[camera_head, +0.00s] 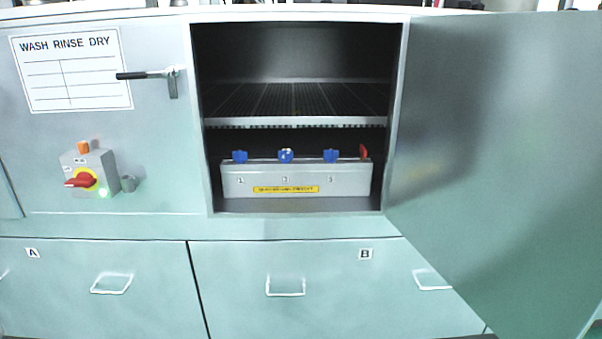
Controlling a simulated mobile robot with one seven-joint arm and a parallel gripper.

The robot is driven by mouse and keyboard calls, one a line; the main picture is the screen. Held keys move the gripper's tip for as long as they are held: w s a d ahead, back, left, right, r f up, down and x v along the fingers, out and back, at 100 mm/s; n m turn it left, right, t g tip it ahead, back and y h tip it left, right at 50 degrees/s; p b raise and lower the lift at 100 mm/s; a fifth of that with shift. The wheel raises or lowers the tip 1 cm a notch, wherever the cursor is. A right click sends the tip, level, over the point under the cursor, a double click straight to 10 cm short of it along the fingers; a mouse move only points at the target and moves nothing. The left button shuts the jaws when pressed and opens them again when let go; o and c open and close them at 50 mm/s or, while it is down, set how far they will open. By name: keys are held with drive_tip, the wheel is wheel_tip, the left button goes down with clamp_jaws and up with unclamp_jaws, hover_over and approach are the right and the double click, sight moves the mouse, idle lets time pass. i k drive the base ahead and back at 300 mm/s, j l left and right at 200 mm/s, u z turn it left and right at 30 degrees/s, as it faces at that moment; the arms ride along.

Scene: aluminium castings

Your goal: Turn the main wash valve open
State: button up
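No handle in view carries a readable label as the main wash valve. Inside the open cabinet, a grey manifold box (296,181) has three blue handles on top: one above 1 (240,156), one above 2 (286,156) and one above 3 (331,156). A red handle (364,152) stands upright at its right end. A yellow label (286,189) on its front is too small to read. A black-gripped lever (148,75) lies about horizontal on the panel left of the opening. My gripper is not in view.
The cabinet door (500,130) stands wide open to the right. A dark rack (295,100) spans the cabinet above the manifold. A grey switch box (90,172) with a red knob and lit green lamp is at left. Drawers with handles (285,286) run below.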

sight(362, 149)
drive_tip(key=i+l+u, duration=0.1)
drive_tip(key=i+u, duration=0.35)
drive_tip(key=i, duration=0.6)
